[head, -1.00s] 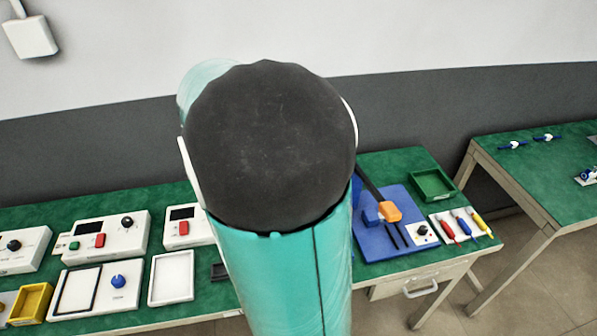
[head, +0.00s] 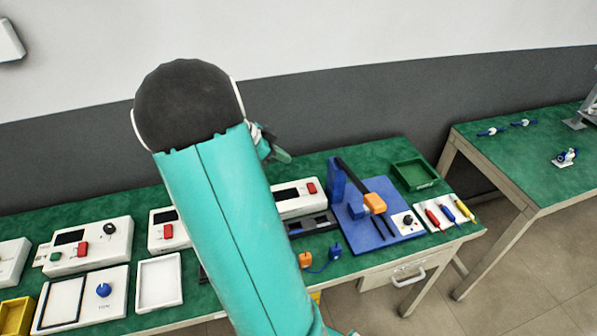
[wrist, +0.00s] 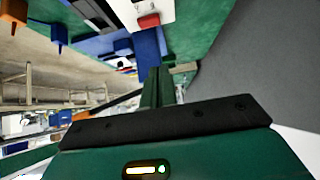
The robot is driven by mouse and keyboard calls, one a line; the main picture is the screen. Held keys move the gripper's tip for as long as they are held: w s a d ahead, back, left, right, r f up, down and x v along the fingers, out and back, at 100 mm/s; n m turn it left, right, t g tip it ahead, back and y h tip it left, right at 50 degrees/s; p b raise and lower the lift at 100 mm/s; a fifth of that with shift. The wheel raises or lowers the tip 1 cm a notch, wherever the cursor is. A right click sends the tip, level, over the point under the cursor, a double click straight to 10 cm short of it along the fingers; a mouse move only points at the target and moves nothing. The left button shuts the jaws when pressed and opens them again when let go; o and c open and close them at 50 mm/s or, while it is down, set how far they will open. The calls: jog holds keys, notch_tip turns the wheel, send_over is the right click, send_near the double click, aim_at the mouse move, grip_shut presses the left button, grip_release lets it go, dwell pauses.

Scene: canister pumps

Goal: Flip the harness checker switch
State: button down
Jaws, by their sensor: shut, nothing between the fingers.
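A white box (head: 298,198) with a dark display and a red switch (head: 312,188) stands at the back of the green bench, right of my arm; it looks like the harness checker, though no label is readable. Its red switch also shows at the top of the wrist view (wrist: 148,21). Orange (head: 305,259) and blue (head: 335,250) plugs on a wire lie in front of it. My gripper (head: 272,147) is partly hidden behind my arm, up and left of that box. In the wrist view its green fingers (wrist: 158,82) are together and empty, apart from the switch.
A blue base (head: 352,220) with an upright post and orange-tipped arm stands right of the box. Similar white boxes with red switches (head: 82,249) line the bench at left. A green tray (head: 414,174) and coloured tools (head: 445,213) are at right.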

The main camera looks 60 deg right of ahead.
send_over(312, 184)
jog(key=w+a, duration=0.2)
notch_tip(312, 184, down, 6)
jog(key=shift+f, duration=0.2)
jog(key=f, duration=0.3)
jog(key=shift+s+d+f, duration=0.1)
jog(key=shift+d+f, duration=0.15)
jog(key=shift+f, duration=0.5)
jog(key=shift+f, duration=0.2)
jog(key=shift+s+a+r, duration=0.25)
jog(key=shift+s+a, duration=0.25)
jog(key=shift+s, duration=0.05)
jog(key=shift+r, duration=0.1)
